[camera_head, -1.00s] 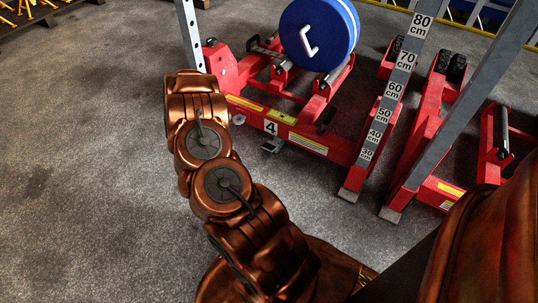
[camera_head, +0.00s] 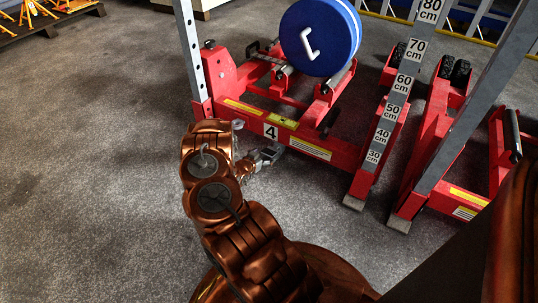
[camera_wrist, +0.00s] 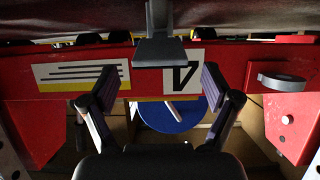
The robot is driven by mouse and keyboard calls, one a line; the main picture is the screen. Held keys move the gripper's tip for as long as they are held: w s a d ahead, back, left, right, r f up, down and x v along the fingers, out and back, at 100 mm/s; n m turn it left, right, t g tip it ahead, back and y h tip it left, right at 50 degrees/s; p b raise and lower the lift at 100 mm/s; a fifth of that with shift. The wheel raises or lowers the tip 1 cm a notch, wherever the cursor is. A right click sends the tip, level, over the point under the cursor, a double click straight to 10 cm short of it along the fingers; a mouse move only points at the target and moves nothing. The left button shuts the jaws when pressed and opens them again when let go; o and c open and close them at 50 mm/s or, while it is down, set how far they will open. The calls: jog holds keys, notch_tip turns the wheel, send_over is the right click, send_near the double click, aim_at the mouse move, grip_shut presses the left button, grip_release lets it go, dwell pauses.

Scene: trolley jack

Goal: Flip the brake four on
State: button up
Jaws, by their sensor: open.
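The number 4 label (camera_head: 271,132) is on the front of the red jack frame (camera_head: 318,147). It shows upside down in the wrist view (camera_wrist: 182,80). The brake four looks to be the grey pedal (camera_wrist: 160,48) sticking out at the top centre of the wrist view, in front of the red bar. My gripper (camera_wrist: 160,82) is open and empty. Its two dark fingers are spread to either side below the pedal in that picture, apart from it. In the head view my gripper (camera_head: 262,159) is low, just in front of label 4, and partly covers the pedal.
A blue-rimmed wheel (camera_head: 320,37) rests on the jack's rollers. A grey measuring post (camera_head: 391,108) and a second red frame (camera_head: 448,195) stand to the right.

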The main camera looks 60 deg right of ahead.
aim_at(267, 154)
jog(key=shift+b+x, duration=0.75)
jog(key=shift+x, duration=1.55)
jog(key=shift+f, duration=0.1)
jog(key=shift+c, duration=0.4)
